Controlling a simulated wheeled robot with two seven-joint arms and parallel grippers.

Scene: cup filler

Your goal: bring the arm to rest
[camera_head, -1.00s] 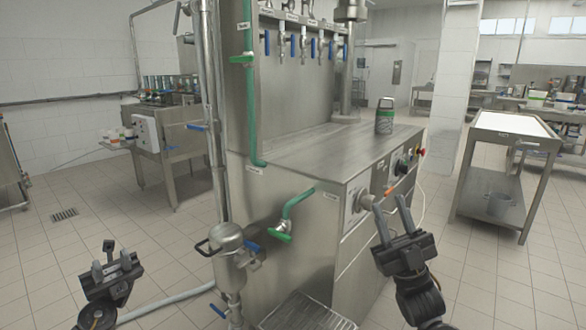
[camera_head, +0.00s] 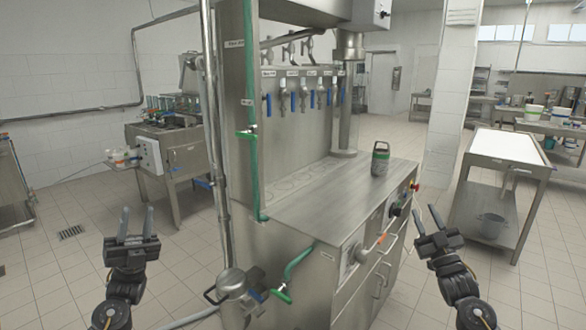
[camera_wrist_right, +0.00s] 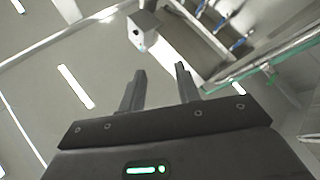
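My right gripper (camera_head: 428,219) is raised in front of the right side of the steel filling machine (camera_head: 330,192), apart from it, with its fingers spread and nothing between them. In the right wrist view its two fingers (camera_wrist_right: 160,80) stand apart and empty. My left gripper (camera_head: 136,223) is at the lower left of the head view, over the floor, fingers pointing up and apart with nothing between them.
Green pipes and a valve (camera_head: 282,293) stick out from the machine's near side. The tiled floor at left is open.

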